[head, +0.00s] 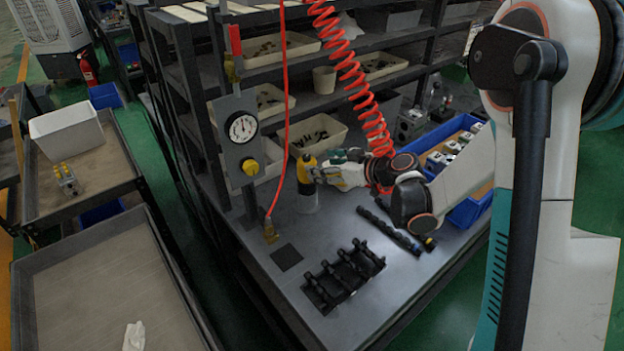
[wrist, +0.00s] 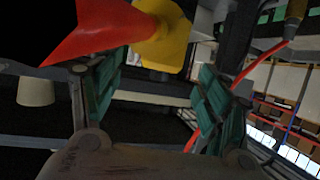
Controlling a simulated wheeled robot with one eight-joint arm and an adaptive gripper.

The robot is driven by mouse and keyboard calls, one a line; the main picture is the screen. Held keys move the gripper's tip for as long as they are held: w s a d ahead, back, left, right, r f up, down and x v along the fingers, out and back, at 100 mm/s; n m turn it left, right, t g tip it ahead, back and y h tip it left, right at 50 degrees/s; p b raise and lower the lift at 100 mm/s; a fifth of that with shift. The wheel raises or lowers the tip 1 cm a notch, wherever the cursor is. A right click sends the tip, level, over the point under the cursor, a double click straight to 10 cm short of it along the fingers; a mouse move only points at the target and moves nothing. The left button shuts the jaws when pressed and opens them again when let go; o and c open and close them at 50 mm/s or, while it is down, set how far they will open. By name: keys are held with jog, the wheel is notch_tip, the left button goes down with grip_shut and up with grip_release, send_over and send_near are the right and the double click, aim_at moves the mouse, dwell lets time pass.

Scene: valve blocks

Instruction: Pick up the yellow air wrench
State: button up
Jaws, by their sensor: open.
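In the wrist view, the teal-padded fingers of my gripper (wrist: 160,95) stand wide apart. A yellow part (wrist: 168,45), seemingly the wrench, shows between and beyond them at the top, with a red cone-shaped piece (wrist: 95,30) beside it. I cannot tell whether either finger touches the wrench. The wrench's lower part is not clear in the wrist view.
A panel with a gauge (head: 241,130) stands left of the wrench, with a thin red hose (head: 285,90) close by. A black rack (head: 343,274) lies at the front. A blue bin (head: 468,212) stands right.

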aim_at(313, 163)
jog(key=b+x, duration=0.1)
jog(key=x, duration=0.3)
jog(key=shift+a, duration=0.15)
jog(key=shift+s, duration=0.1)
jog(key=c, duration=1.4)
jog(key=shift+c, duration=0.4)
jog(key=shift+r, duration=0.15)
